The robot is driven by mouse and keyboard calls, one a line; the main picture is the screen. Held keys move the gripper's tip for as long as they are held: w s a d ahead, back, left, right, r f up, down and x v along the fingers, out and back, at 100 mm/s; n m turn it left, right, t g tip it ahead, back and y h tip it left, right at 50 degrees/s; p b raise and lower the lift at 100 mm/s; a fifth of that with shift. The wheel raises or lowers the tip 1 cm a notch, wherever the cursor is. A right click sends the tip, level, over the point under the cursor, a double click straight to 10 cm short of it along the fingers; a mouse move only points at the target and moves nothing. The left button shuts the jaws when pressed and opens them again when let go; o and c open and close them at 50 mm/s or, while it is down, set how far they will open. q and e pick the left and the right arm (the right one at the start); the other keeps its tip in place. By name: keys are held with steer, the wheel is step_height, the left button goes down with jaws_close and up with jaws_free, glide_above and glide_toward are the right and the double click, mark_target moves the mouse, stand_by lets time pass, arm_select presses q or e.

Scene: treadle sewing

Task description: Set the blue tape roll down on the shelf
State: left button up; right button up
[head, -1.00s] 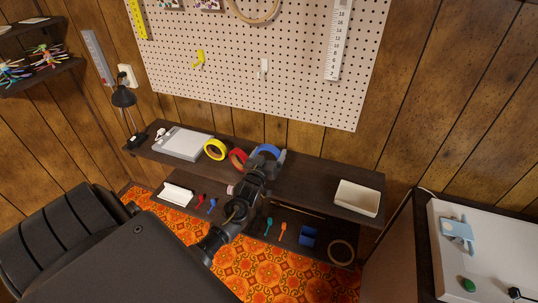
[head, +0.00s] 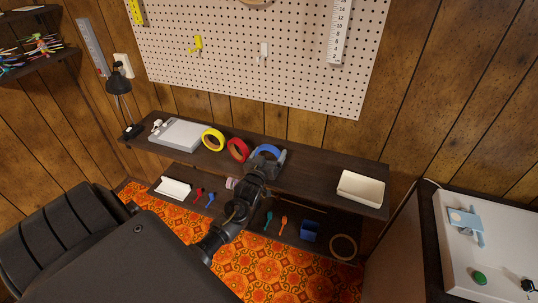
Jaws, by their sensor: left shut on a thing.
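The blue tape roll (head: 267,152) is at the upper shelf, just right of the red tape roll. My left gripper (head: 268,161) reaches over the shelf's front edge and is shut on the blue roll, hiding its lower part. The roll stands roughly upright. I cannot tell whether its underside touches the dark wooden shelf (head: 315,178). My right gripper is not in view.
A cream tray (head: 360,188) sits at right. The shelf between gripper and tray is clear.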

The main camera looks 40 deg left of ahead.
arm_select(q)
steer(key=shift+f, duration=0.3)
steer(key=o, duration=0.8)
steer(key=shift+s, duration=0.1)
steer(key=b+v, duration=0.1)
steer(key=v, duration=0.9)
steer(key=shift+s+b, duration=0.3)
steer(key=shift+b, duration=0.1)
steer(key=shift+d, duration=0.15)
